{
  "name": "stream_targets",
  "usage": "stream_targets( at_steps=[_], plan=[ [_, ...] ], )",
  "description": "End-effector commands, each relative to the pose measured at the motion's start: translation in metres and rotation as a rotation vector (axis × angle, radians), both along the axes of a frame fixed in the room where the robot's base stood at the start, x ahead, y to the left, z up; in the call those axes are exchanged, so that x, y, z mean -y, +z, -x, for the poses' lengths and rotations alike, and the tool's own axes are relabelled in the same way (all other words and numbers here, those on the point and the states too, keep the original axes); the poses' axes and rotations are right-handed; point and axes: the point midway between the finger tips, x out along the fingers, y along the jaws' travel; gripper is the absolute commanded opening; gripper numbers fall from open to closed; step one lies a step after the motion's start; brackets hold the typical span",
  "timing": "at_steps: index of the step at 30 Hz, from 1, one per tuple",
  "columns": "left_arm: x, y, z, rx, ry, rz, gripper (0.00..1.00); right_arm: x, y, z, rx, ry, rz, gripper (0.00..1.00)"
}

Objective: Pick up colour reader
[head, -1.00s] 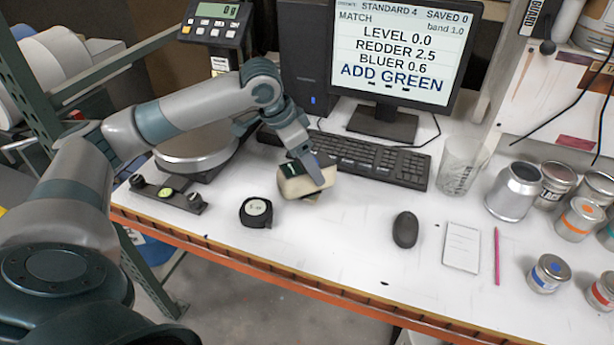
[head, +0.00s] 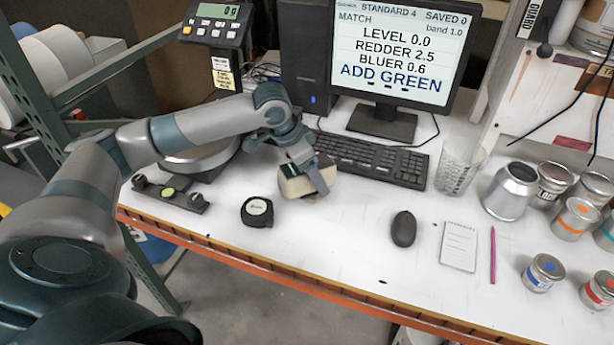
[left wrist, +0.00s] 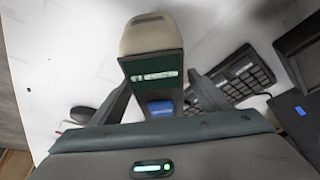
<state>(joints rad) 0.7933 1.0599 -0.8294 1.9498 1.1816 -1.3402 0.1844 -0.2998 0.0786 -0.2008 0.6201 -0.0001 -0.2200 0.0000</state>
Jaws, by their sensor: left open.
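The colour reader (head: 293,187) is a beige block-like device on the white bench, in front of the keyboard. It also shows in the left wrist view (left wrist: 150,36), with a beige rounded end, a dark green face with a small lit strip, and a blue patch below. My left gripper (head: 318,175) is over the reader and hides part of it. In the left wrist view my gripper (left wrist: 160,95) is open, with one finger on each side of the reader's dark part. I cannot tell whether the fingers touch it. My right gripper is not in view.
A keyboard (head: 372,160) lies just behind the reader. A tape measure (head: 257,212) sits in front at left and a mouse (head: 403,229) at right. A scale (head: 200,158) is at left. A glass (head: 459,166) and several cans stand at right. The bench front is mostly clear.

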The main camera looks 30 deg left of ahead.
Motion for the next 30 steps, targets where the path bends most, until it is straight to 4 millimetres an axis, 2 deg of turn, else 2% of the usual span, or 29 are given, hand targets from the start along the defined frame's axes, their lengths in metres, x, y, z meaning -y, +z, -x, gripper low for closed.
stream_targets(
  at_steps=[4, 12, 13, 14, 23, 30],
  plan=[
    [0.0, 0.0, 0.0, 0.0, 0.0, 0.0, 0.68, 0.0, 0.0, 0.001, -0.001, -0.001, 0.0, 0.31],
    [0.0, 0.0, 0.0, 0.0, 0.0, 0.0, 0.05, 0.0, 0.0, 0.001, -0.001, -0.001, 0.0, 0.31],
    [0.0, 0.002, -0.001, 0.003, 0.0, 0.001, 0.05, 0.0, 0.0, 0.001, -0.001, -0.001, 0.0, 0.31],
    [0.0, 0.002, -0.001, 0.003, 0.0, 0.001, 0.0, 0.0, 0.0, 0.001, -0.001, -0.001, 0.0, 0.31],
    [0.0, 0.005, -0.001, 0.004, 0.001, 0.0, 0.0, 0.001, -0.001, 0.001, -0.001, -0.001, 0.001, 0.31],
    [0.0, 0.026, -0.002, 0.007, 0.001, 0.001, 0.0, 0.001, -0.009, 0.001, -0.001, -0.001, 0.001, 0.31]
  ],
)
